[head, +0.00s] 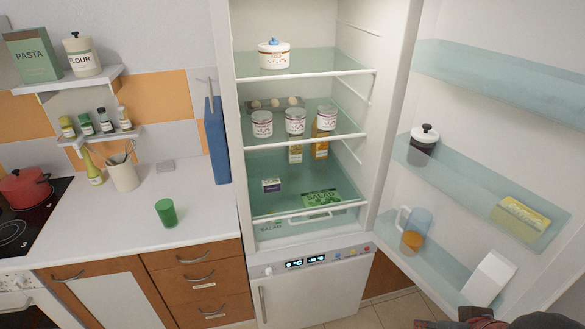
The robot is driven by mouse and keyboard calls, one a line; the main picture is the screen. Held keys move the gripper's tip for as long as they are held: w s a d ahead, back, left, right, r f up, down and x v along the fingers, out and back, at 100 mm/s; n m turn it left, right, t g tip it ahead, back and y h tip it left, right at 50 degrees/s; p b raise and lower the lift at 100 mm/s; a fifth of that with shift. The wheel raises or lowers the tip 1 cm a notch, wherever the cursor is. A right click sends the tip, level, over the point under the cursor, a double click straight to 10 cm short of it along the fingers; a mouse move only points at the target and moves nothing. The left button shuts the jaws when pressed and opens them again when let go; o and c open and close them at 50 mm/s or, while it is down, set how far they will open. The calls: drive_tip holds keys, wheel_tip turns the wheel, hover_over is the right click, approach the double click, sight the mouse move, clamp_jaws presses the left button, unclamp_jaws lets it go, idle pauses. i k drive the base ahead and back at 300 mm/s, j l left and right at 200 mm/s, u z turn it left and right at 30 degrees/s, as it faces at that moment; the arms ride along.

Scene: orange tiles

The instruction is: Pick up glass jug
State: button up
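The glass jug (420,220) is a pale blue, see-through jug with a handle on its left side. It stands on the lowest shelf (440,262) of the open fridge door. My gripper (462,322) shows only as dark parts cut off at the bottom right edge, below and apart from the jug. Whether its fingers are open or shut cannot be seen.
A white carton (488,278) leans on the same door shelf, to the right. A black-lidded jar (423,146) and a yellow box (522,218) are on the door shelf above. The open door (485,110) bounds the right side. The fridge holds several jars and cartons.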

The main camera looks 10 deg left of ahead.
sight(414, 233)
drive_tip(key=i+j+z, duration=0.1)
drive_tip(key=j+z, duration=1.05)
drive_tip(key=j, duration=0.15)
drive_tip(key=k+j+z, duration=0.1)
drive_tip(key=j+z, duration=0.25)
drive_tip(key=j, duration=0.1)
